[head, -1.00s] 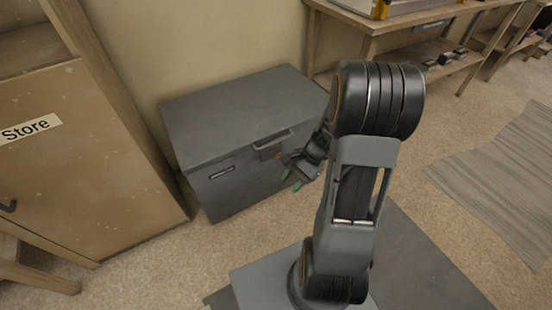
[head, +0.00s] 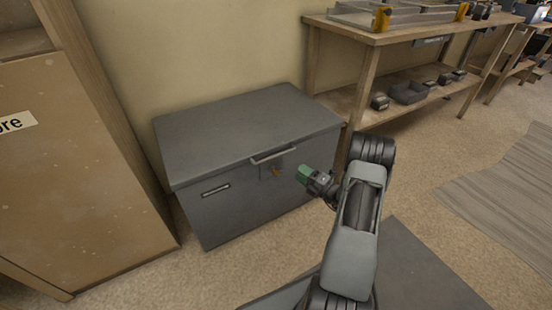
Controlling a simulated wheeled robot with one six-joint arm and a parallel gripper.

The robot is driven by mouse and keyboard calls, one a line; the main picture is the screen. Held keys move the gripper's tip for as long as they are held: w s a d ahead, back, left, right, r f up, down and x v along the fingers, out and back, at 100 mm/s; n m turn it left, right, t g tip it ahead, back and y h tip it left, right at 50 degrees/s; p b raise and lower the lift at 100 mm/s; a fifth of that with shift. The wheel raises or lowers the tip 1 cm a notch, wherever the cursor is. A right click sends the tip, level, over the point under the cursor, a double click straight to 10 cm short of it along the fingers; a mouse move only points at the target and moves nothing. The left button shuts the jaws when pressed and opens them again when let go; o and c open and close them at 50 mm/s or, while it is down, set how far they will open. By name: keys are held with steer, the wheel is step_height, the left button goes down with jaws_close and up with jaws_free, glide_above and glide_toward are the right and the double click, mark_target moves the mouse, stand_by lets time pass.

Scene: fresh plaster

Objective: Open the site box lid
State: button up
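The grey site box (head: 225,205) stands against the wall, left of the middle in the head view. Its flat lid (head: 245,128) is shut. A bar handle (head: 273,155) sits at the lid's front edge, with a small orange-brown latch (head: 278,172) just below it. My gripper (head: 303,175) has green fingertips and is to the right of the latch, in front of the box and apart from the handle. The fingers are seen end-on and small, so I cannot tell whether they are open or shut.
A tan store cabinet (head: 85,170) stands close on the box's left. A wooden workbench (head: 400,30) with grey items on its lower shelf stands at the right. A striped grey mat (head: 500,190) lies on the floor at the right.

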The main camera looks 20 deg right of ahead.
mark_target(276, 157)
steer(key=b+x, duration=0.3)
steer(key=x, duration=0.9)
steer(key=shift+a+r, duration=0.1)
steer(key=shift+a, duration=0.05)
jaws_close()
